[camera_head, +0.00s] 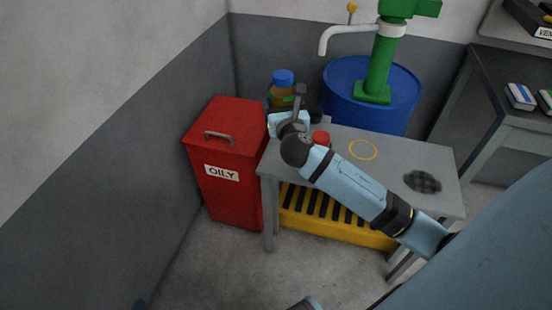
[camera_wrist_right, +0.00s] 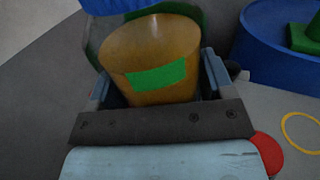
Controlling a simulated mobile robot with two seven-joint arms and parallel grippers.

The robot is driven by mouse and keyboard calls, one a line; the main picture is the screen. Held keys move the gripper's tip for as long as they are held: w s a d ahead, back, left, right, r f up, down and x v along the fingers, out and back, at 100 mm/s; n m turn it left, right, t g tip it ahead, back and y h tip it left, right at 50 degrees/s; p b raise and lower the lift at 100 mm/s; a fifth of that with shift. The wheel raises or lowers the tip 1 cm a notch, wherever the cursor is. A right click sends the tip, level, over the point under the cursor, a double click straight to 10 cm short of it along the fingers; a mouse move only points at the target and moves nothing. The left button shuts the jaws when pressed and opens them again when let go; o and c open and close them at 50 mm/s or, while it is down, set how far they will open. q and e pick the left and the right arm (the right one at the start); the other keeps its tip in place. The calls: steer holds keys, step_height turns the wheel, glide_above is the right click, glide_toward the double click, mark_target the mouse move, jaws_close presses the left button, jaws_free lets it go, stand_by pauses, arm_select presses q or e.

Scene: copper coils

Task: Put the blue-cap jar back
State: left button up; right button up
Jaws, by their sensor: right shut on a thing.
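The blue-cap jar has a blue cap (camera_head: 283,77), an amber body and a green label. It is upright at the back left corner of the grey table (camera_head: 340,175), and I cannot tell whether it touches the top. My right gripper (camera_head: 287,112) is shut around its body; the hand hides the jar's lower part. In the right wrist view the amber body (camera_wrist_right: 150,55) with its label sits between the two fingers, slightly tilted in the picture. A yellow ring (camera_head: 376,154) marks the table top. My left gripper is not in view.
A red-capped thing (camera_head: 320,137) stands close beside my right wrist, partly hidden. A red OILY bin (camera_head: 225,150) is left of the table. A blue drum (camera_head: 345,100) with a green pump stands behind. A dark patch (camera_head: 422,181) lies at the right; the top around the ring is clear.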

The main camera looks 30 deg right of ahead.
step_height(320, 180, down, 16)
steer(key=b, duration=0.6)
steer(key=shift+b, duration=0.35)
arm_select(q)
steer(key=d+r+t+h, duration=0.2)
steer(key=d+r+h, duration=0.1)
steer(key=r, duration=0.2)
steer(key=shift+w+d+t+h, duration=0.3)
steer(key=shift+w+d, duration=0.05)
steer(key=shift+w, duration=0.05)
arm_select(e)
steer(key=shift+f, duration=0.3)
